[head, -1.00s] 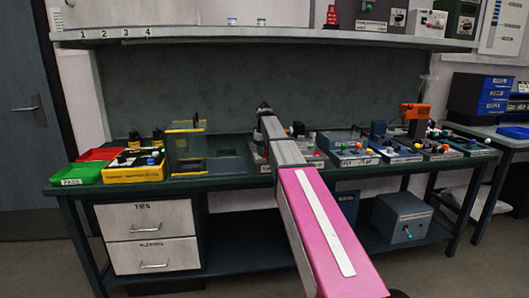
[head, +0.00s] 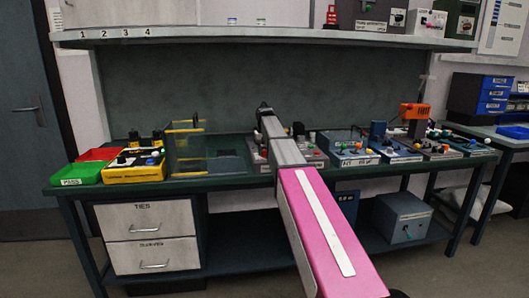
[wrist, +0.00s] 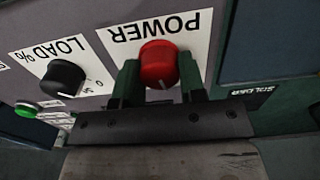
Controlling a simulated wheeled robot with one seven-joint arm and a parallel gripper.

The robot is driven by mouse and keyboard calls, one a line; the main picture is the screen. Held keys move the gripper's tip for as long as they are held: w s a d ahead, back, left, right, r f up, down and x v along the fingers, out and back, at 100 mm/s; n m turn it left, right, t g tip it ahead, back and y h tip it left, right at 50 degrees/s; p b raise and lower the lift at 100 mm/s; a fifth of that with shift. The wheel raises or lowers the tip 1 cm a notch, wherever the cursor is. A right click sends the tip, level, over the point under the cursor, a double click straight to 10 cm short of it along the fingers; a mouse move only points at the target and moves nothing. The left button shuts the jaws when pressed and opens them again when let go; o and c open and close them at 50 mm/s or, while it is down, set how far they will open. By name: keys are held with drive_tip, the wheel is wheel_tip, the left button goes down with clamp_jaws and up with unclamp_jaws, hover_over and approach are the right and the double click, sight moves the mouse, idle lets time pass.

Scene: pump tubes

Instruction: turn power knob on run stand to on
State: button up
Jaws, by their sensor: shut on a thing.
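The red power knob (wrist: 158,62) is in the wrist view, on a pale panel under an upside-down POWER label (wrist: 160,27). A light pointer mark on the knob faces the bottom of the picture. My gripper (wrist: 160,82) has one dark green finger on each side of the knob and is shut on it. In the head view my arm reaches over the bench and hides my gripper and the knob. I cannot tell there which box is the run stand.
A black LOAD % knob (wrist: 64,77) and a green button (wrist: 27,109) sit left of the power knob. Several boxes with knobs line the bench (head: 230,178). A yellow-edged stand (head: 187,150) is left of my arm. A shelf (head: 270,37) hangs above.

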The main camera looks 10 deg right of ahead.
sight(265, 150)
drive_tip(key=m, duration=0.5)
drive_tip(key=shift+m, duration=0.3)
drive_tip(key=m, duration=0.5)
drive_tip(key=shift+s+d, duration=0.1)
drive_tip(key=shift+m, duration=0.4)
drive_tip(key=o, duration=0.9)
drive_tip(key=shift+r, duration=0.1)
wheel_tip(265, 150, up, 11)
drive_tip(key=shift+f, duration=0.2)
